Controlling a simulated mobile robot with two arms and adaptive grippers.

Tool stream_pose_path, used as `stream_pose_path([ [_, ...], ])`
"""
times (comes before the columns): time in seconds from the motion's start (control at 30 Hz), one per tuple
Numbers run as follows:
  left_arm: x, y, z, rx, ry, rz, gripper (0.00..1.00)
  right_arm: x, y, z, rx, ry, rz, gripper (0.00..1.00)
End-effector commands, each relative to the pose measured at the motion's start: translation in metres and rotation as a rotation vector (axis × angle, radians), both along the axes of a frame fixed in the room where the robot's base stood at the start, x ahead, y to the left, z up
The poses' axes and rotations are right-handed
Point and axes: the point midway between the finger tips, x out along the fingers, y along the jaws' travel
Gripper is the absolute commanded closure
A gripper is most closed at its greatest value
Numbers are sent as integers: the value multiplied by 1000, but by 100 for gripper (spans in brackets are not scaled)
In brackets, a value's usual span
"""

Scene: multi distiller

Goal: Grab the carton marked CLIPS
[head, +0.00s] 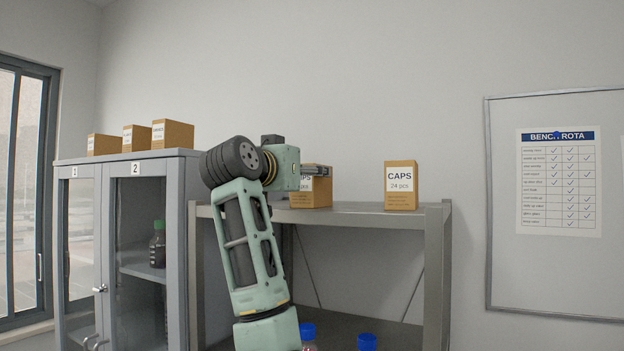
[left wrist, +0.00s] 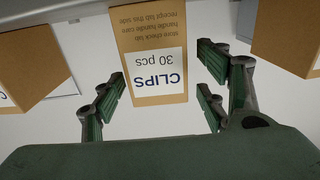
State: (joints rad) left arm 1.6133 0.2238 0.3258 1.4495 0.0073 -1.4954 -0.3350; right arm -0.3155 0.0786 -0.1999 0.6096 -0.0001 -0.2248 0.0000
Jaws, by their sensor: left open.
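The CLIPS carton (left wrist: 152,30), brown with a white label reading CLIPS 30 pcs, appears upside down in the left wrist view. It shows between the spread fingers of my left gripper (left wrist: 162,82), with a visible gap on each side. In the head view my left gripper (head: 317,171) is at the shelf top, in front of a brown carton (head: 312,196) whose label is mostly covered, so its name cannot be read there. My right gripper is out of view.
A CAPS carton (head: 401,186) stands to the right on the grey shelf (head: 350,215). The left wrist view shows cartons on the left (left wrist: 28,65) and right (left wrist: 288,35). Several cartons (head: 173,135) sit on the cabinet (head: 130,166). Blue-capped bottles (head: 367,342) are below.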

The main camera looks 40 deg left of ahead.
Motion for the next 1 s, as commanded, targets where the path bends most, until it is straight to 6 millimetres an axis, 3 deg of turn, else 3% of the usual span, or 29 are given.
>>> stream_pose_path([
  [0.03,8,0,3,-1,5,-2,33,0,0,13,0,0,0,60],
  [0.2,29,4,1,-1,4,-2,33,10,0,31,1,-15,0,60],
  [0.4,40,7,-3,1,1,0,33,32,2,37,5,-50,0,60],
  [0.6,40,7,-4,1,0,-1,34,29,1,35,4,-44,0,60],
  [1.0,39,6,-3,1,1,-1,69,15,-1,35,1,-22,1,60],
])
